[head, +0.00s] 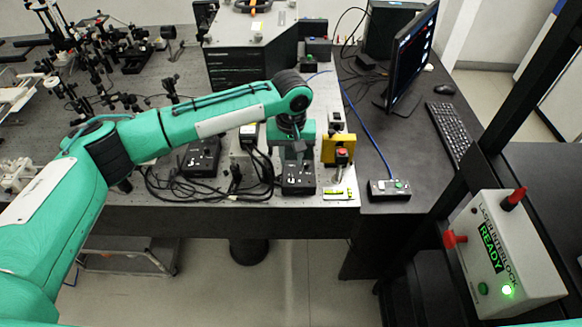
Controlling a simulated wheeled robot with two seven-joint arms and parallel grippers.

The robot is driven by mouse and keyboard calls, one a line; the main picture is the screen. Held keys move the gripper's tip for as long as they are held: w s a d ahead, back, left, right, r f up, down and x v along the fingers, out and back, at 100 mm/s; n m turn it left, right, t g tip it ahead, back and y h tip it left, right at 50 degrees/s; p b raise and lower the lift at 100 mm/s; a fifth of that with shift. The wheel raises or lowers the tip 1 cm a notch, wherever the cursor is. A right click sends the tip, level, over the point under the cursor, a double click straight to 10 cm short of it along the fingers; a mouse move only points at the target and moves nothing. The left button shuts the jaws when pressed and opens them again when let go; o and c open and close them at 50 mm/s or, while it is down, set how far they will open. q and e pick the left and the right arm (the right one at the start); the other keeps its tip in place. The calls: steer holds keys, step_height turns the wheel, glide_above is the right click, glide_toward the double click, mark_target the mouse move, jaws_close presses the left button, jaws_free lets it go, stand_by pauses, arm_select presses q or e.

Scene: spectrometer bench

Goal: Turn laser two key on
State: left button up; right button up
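My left arm reaches in from the left, and my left gripper (298,151) points down just above a black control box (298,179) at the bench's front edge. The gripper is small and dark here, so I cannot tell if its fingers are open or shut, or if they touch the box. A second black box (201,157) stands to the left, partly behind cables. No label names laser two legibly, and I cannot make out a key on either box. My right gripper is not in view.
A yellow box with a red button (341,153) stands right of the gripper. The laser interlock box (510,255) reads READY with a green light. Black cables (205,187) clutter the bench front.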

mark_target(291, 175)
arm_select(q)
step_height(291, 175, down, 6)
steer(key=shift+f+p, duration=0.25)
steer(key=shift+p, duration=0.4)
jaws_close()
